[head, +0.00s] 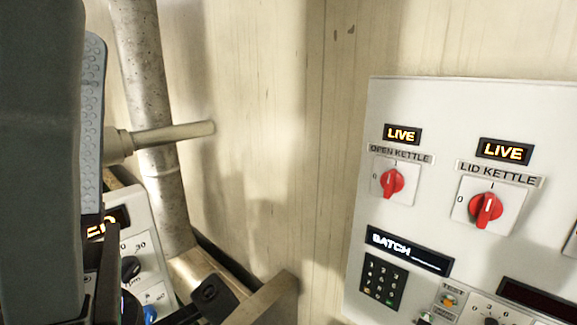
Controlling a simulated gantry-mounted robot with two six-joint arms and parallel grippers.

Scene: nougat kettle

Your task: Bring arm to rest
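A large dark grey arm part with a pale, dimpled strip along its edge fills the left side of the head view, very close to the camera. It looks like part of my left arm. A black piece with an oval recess (210,298) shows low in the view; I cannot tell whether it belongs to my gripper. No pair of fingertips can be made out, so my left gripper's opening cannot be read. My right arm and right gripper are not in view.
A white control panel (450,115) on the right has lit LIVE displays above red OPEN KETTLE (392,182) and LID KETTLE (486,209) knobs. A metal pipe (160,110) and a smaller panel (140,235) stand beside the dark part. Bare wall (280,130) lies between.

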